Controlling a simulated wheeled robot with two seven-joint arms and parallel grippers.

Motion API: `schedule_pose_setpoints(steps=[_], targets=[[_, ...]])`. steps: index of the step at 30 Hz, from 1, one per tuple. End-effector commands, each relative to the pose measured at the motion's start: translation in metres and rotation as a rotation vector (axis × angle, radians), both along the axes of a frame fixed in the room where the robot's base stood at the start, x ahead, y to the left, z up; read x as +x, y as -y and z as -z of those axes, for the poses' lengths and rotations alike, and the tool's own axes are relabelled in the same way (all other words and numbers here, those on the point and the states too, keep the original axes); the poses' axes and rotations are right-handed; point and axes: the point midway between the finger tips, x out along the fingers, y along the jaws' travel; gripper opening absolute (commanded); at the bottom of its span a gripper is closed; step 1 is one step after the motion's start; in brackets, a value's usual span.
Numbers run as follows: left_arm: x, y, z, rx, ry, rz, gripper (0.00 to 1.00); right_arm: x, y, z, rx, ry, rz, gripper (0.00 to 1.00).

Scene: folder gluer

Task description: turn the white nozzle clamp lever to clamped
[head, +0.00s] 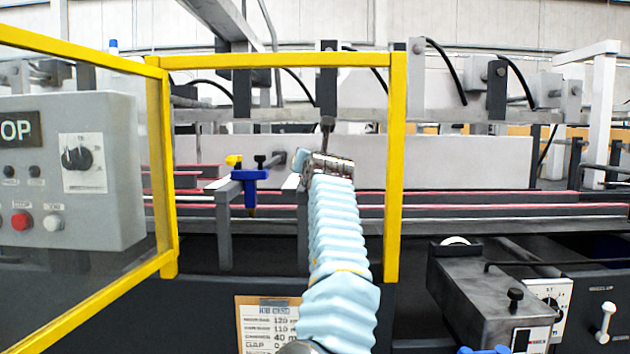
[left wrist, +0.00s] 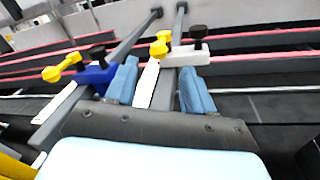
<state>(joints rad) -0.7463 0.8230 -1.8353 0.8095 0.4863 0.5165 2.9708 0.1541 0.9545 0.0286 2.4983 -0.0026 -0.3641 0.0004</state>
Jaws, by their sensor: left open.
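The white nozzle clamp (left wrist: 185,55) sits on a dark bar in the left wrist view. It carries a short yellow lever (left wrist: 159,47) on its left side and a black knob (left wrist: 198,33). In the head view my left gripper and sleeve hide the white clamp. My left gripper (head: 303,160) is open, its two blue fingers (left wrist: 160,84) pointing toward the clamp with the bar between them. The lever shows just beyond the fingertips; I cannot tell whether anything touches. My right gripper is not in view.
A blue clamp (head: 250,175) with its own yellow lever (left wrist: 62,67) stands close left of the gripper. A yellow guard frame (head: 397,160) rises right of my left arm, with a grey control box (head: 110,170) at left. A grey unit (head: 490,300) stands at lower right.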

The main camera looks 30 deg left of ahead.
Motion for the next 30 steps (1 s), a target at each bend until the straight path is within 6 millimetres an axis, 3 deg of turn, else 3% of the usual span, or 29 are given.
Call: schedule_pose_setpoints(steps=[1,3,12,30], targets=[[-0.010,0.010,0.006,-0.001,0.003,0.004,0.53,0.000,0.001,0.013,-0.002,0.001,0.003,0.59],[-0.022,0.020,0.006,-0.001,0.002,0.005,0.53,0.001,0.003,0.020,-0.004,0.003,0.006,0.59],[-0.056,0.044,0.001,0.001,0.000,0.001,0.53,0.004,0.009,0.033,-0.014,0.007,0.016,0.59],[-0.059,0.046,0.000,0.001,-0.001,0.000,0.53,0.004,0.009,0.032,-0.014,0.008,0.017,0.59]])
